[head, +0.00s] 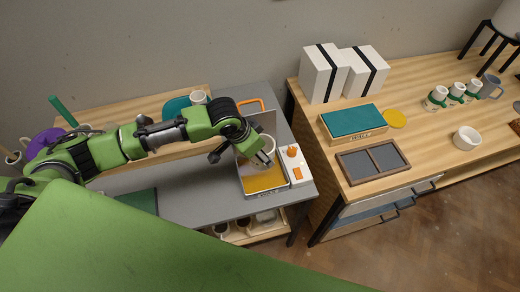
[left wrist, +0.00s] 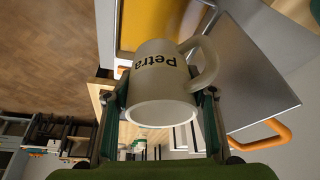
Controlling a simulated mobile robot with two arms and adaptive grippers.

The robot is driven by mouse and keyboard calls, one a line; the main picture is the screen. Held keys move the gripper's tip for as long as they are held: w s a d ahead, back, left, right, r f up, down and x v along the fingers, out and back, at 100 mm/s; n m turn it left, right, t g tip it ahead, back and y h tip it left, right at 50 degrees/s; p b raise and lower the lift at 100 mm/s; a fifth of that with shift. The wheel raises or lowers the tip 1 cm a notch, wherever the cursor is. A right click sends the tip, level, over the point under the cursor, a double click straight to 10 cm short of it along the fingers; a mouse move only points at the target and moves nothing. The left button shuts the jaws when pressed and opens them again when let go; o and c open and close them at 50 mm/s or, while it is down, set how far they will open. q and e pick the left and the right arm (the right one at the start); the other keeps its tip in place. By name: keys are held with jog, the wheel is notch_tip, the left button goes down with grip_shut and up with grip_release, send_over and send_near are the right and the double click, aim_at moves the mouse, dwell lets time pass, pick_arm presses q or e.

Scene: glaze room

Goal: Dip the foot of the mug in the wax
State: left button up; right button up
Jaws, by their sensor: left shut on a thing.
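A pale mug (left wrist: 163,78) marked "Petra" is held between the fingers of my left gripper (left wrist: 160,98). Its handle sticks out to the right in the left wrist view. In the head view my left gripper (head: 246,152) is over the wax pan, with the mug (head: 264,148) partly hidden by the fingers. The yellow-orange wax (head: 265,181) lies in a shallow metal pan; it also shows behind the mug in the left wrist view (left wrist: 150,22). Whether the mug touches the wax cannot be told. My right gripper is not in view.
The pan's grey lid (left wrist: 245,75) stands open with an orange handle (left wrist: 263,138). A white control box (head: 293,163) with orange knobs is right of the pan. The right-hand bench holds a teal-topped box (head: 352,122), a grey two-part tray (head: 372,160) and a white bowl (head: 466,138).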

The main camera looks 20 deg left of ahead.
pick_arm(q)
jog(key=shift+f+b, duration=0.35)
jog(key=shift+f, duration=0.1)
notch_tip(320, 180, down, 4)
jog(key=b, duration=0.4)
jog(key=shift+w+r, duration=0.15)
jog(key=shift+r, duration=0.05)
jog(key=shift+f, duration=1.5)
jog(key=shift+f+b, duration=0.4)
jog(key=shift+f, duration=0.1)
jog(key=shift+f, duration=0.4)
